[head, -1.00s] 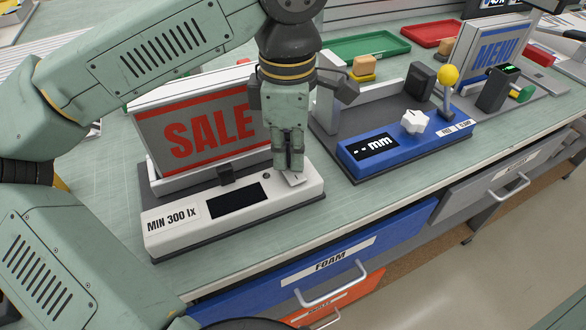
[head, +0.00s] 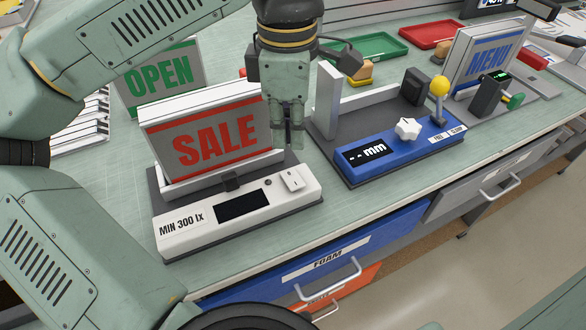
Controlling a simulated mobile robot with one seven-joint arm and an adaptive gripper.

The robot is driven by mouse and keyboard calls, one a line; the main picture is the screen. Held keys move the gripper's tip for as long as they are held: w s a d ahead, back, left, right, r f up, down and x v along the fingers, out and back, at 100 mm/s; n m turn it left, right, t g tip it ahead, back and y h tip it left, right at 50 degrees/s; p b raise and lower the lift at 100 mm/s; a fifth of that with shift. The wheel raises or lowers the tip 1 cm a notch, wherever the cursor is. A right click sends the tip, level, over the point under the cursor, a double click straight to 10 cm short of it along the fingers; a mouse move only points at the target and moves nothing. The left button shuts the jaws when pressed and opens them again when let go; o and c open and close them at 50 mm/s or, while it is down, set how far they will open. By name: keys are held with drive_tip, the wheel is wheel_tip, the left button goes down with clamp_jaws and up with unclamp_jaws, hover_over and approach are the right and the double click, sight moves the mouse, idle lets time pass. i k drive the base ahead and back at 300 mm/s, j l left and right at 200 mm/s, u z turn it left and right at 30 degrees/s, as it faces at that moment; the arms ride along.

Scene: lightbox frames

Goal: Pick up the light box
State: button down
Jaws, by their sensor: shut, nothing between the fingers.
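A light box with a red-on-grey SALE face (head: 214,135) stands upright in a white stand labelled MIN 300 lx (head: 180,228). The stand has a dark, blank display and a white rocker switch (head: 292,180) at its right end. Another light box reading OPEN (head: 158,76) stands behind it, and one reading MENU (head: 488,62) stands at the far right. Which one the task means is not shown. My gripper (head: 294,142) points down just right of the SALE box, above and behind the switch. Its fingers are shut and empty.
A blue measuring device (head: 405,148) with a white knob and yellow ball lever stands to the right. Green (head: 368,47) and red (head: 432,34) trays lie at the back. A blue FOAM drawer (head: 320,262) is below the bench's front edge.

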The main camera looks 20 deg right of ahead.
sight(190, 134)
drive_tip(key=k, duration=1)
